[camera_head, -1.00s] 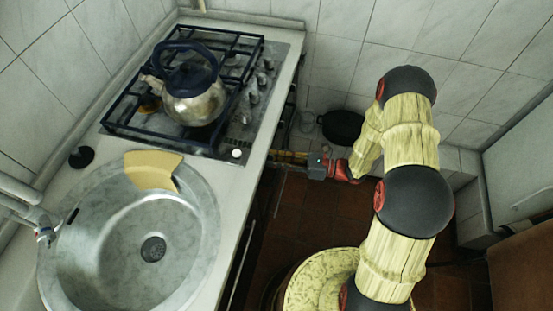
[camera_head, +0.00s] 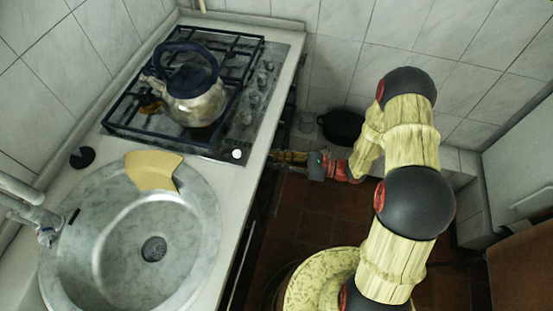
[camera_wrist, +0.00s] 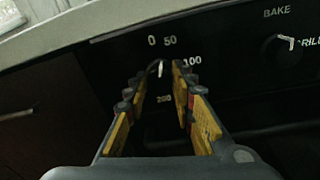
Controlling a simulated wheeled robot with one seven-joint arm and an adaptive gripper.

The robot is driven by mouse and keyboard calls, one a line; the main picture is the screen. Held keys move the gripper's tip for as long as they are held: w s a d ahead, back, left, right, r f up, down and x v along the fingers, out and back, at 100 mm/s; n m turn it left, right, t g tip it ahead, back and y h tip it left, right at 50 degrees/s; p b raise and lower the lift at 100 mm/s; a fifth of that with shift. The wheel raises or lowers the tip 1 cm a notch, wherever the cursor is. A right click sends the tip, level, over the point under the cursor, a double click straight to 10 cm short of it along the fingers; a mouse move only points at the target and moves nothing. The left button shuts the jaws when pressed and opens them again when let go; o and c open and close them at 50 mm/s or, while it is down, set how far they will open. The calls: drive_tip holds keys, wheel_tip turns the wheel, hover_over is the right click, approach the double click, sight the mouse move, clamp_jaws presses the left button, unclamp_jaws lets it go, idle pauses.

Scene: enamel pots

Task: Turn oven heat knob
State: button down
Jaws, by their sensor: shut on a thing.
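The oven heat knob (camera_wrist: 158,69) is dark with a white pointer line and sits on the black panel under the worktop. Its pointer is near upright in the wrist view, close to the 50 mark. Printed numbers 0, 50, 100 and 200 ring it. My gripper (camera_wrist: 160,80) has its yellow-sided fingers on either side of the knob and is shut on it; the fingers partly cover the dial. In the head view my gripper (camera_head: 291,157) reaches the oven front from the right, and the knob is hidden under the worktop edge.
A second knob (camera_wrist: 287,46) marked BAKE stands right of the heat knob. Above are the gas hob with a kettle (camera_head: 195,95) and the sink (camera_head: 110,235). A dark pan (camera_head: 342,126) stands near the back wall.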

drive_tip(key=shift+n, duration=2.1)
drive_tip(key=c, duration=1.6)
unclamp_jaws()
drive_tip(key=shift+o, duration=0.6)
drive_tip(key=shift+d, duration=0.1)
drive_tip(key=v, duration=1.2)
drive_tip(key=shift+r, duration=0.2)
